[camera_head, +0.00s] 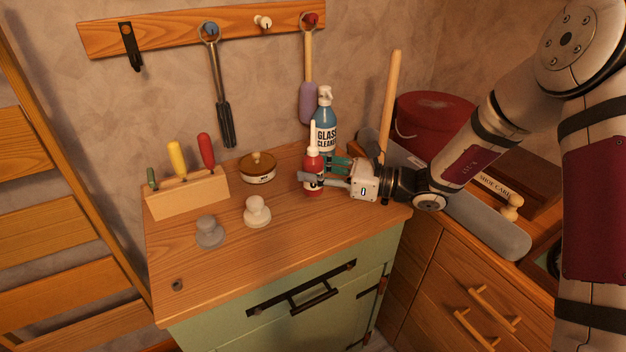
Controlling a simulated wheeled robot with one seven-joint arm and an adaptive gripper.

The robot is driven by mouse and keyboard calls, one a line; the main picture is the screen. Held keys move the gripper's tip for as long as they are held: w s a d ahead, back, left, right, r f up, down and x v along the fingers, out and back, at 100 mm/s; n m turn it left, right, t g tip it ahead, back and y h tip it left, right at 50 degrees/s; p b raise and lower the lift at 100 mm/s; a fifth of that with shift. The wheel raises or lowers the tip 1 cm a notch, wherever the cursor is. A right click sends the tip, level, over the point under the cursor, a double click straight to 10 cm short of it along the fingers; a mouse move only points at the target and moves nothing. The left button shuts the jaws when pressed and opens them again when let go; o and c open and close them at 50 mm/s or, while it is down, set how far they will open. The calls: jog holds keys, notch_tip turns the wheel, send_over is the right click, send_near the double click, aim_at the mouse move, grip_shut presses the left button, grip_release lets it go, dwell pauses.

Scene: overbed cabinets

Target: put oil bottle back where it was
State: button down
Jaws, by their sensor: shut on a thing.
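A small red bottle with a pale pointed nozzle (313,161), which looks like the oil bottle, stands upright at the right part of the wooden cabinet top (290,249). My gripper (322,178) comes in from the right and is shut on it, with the fingers around its body. The bottle's lower end is close to the cabinet top; I cannot tell whether it touches. A blue glass cleaner spray bottle (326,118) stands just behind it.
A tool block (187,195), a round tin (257,168), a white knob-shaped piece (257,212) and a grey one (209,232) stand to the left. Tools hang from a wall rail (180,32). A red bucket (435,125) stands right. The cabinet top's front is clear.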

jog(key=shift+w+a+f, duration=0.1)
jog(key=shift+w+f, duration=0.05)
jog(key=shift+w, duration=0.35)
jog(key=shift+w+a+f, duration=0.1)
jog(key=shift+w, duration=0.4)
notch_tip(320, 180, down, 3)
jog(key=shift+f+b, duration=0.15)
jog(key=shift+b, duration=0.15)
jog(key=c, duration=1.1)
grip_release()
jog(key=shift+f, duration=0.1)
jog(key=shift+o, duration=0.2)
jog(key=shift+d, duration=0.25)
jog(key=d, duration=0.3)
jog(key=s+d, duration=0.1)
jog(key=d, duration=0.3)
jog(key=s+d, duration=0.1)
jog(key=d, duration=0.3)
jog(key=shift+s+d, duration=0.2)
